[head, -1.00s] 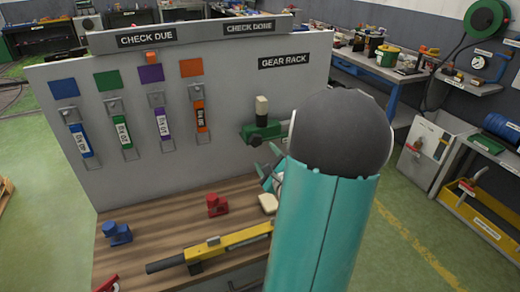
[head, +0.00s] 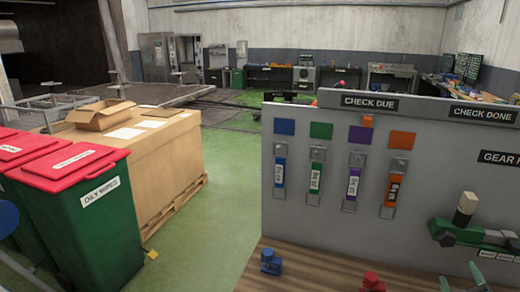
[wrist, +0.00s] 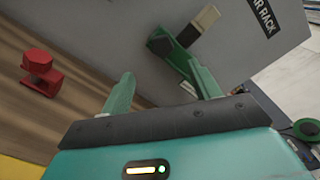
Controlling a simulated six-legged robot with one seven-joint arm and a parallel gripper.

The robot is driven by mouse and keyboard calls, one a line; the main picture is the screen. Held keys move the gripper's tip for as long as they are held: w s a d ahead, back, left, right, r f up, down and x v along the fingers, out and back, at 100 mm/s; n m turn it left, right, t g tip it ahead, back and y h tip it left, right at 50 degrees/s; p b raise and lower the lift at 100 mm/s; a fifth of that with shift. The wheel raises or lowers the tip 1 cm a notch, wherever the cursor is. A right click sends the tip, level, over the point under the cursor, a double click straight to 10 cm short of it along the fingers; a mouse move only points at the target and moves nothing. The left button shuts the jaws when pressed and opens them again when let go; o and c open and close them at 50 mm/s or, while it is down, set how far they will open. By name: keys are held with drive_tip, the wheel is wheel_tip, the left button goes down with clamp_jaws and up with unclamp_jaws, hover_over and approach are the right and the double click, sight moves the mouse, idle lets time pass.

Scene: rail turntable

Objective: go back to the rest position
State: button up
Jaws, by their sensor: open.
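My gripper (wrist: 162,78) is open in the wrist view, its two green fingers spread apart with nothing visibly held between them. In the head view only the fingertips (head: 459,279) show at the lower right edge; the rest of my arm is out of frame. In the wrist view the fingers are in front of the grey rack board (wrist: 245,70). A green tool with a pale block on top (wrist: 188,42) is on the board beyond the fingers; it also shows in the head view (head: 465,220). I cannot tell the exact gap between fingers and tool.
A wooden bench top (head: 300,268) lies below the board, with a blue part (head: 271,262) and a red part (head: 371,282). Several coloured tags hang on the board. Green bins with red lids (head: 80,190) and a large carton on a pallet (head: 165,165) stand left. Green floor (head: 225,200) between is clear.

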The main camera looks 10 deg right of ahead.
drive_tip(key=w+a+r+n+g+y, duration=0.25)
drive_tip(key=w+a+n, duration=0.25)
drive_tip(key=a+n, duration=0.3)
drive_tip(key=w+a+r+n+g+y, duration=0.1)
drive_tip(key=w+a+r+n+g, duration=0.25)
drive_tip(key=a+n, duration=0.45)
drive_tip(key=s+a+n+g+y, duration=0.1)
drive_tip(key=s+a+n+y, duration=0.1)
drive_tip(key=a+n, duration=0.3)
drive_tip(key=s+a+r+n+g+y, duration=0.1)
drive_tip(key=s+a+n, duration=0.4)
drive_tip(key=a, duration=0.6)
drive_tip(key=s+a+r+n+g+y, duration=0.1)
drive_tip(key=s+a+n+y, duration=0.1)
drive_tip(key=a+n, duration=0.3)
drive_tip(key=s+a, duration=0.1)
drive_tip(key=a, duration=0.2)
drive_tip(key=shift+s+a+g+y, duration=0.3)
drive_tip(key=shift+s+y, duration=0.05)
drive_tip(key=shift+s, duration=0.05)
drive_tip(key=shift+r, duration=0.1)
